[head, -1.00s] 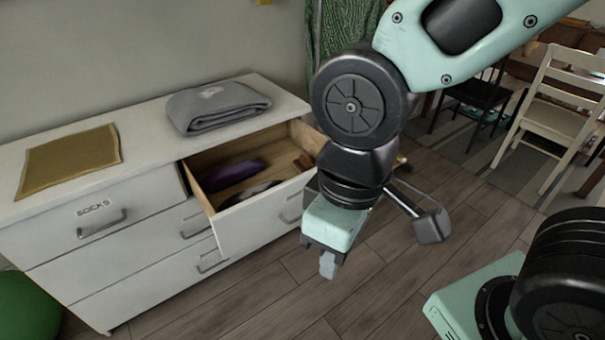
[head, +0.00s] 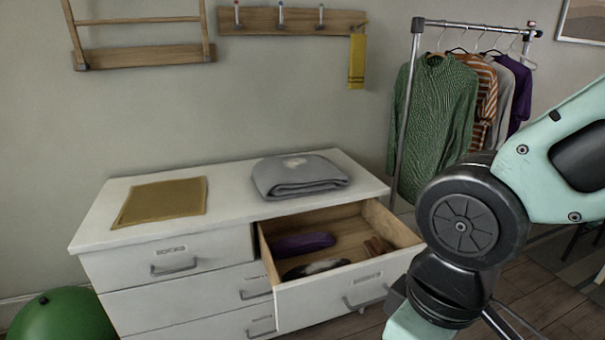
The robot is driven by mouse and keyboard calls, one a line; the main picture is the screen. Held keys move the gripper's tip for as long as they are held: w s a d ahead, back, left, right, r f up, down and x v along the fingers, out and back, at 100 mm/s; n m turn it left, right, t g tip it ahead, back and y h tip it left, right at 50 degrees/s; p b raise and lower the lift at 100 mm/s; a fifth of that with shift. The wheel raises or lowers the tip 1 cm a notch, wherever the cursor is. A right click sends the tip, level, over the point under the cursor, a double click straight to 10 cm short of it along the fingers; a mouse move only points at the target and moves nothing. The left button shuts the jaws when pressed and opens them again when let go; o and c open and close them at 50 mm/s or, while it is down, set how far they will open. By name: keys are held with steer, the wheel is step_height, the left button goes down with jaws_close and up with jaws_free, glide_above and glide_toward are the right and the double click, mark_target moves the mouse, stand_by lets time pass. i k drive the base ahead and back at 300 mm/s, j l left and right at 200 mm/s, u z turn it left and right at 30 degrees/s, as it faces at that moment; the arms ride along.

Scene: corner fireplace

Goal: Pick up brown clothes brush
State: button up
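A small brown wooden thing (head: 378,247), which looks like the clothes brush, lies at the right end inside the open top drawer (head: 348,290) of the white dresser. Its details are too small to make out. My gripper (head: 455,330) is at the bottom edge of the head view, right of the drawer and outside it. Its fingertips are cut off below the frame, but one finger link still angles outward, as in the earlier open pose. Nothing is seen held.
A purple thing (head: 303,244) and a dark-and-white thing (head: 316,268) share the drawer. A folded grey cloth (head: 300,177) and a tan mat (head: 162,201) lie on the dresser top. A clothes rack (head: 407,110) stands behind right; a green ball (head: 62,316) is at lower left.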

mark_target(374, 248)
steer(key=i+l, duration=0.15)
steer(key=i, duration=0.3)
steer(key=i+l, duration=0.2)
steer(key=i, duration=0.25)
steer(key=i+l+z, duration=0.1)
steer(key=i, duration=0.35)
